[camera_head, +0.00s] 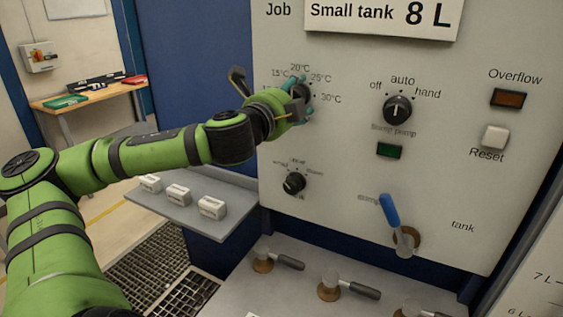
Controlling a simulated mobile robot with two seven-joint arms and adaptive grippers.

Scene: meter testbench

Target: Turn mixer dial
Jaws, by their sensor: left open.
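The panel (345,150) carries several black dials. A lower-left dial (294,183) has small blurred labels, so I cannot tell for sure that it is the mixer dial. My left gripper (299,97) is above it, at the temperature dial (305,90), whose scale reads from 15°C to 30°C. The gripper is open, with its fingers at this dial and partly hiding it. I cannot tell whether they touch it. A third dial (397,110), marked off, auto and hand, is to the right with its pointer up. My right gripper is not in view.
A blue-handled lever (391,212) sticks out at the lower panel. Valves with grey handles (290,262) stand on the ledge below. White boxes (212,207) rest on a side shelf (190,213). A wooden table (95,97) is at the back left. The space before the lower-left dial is clear.

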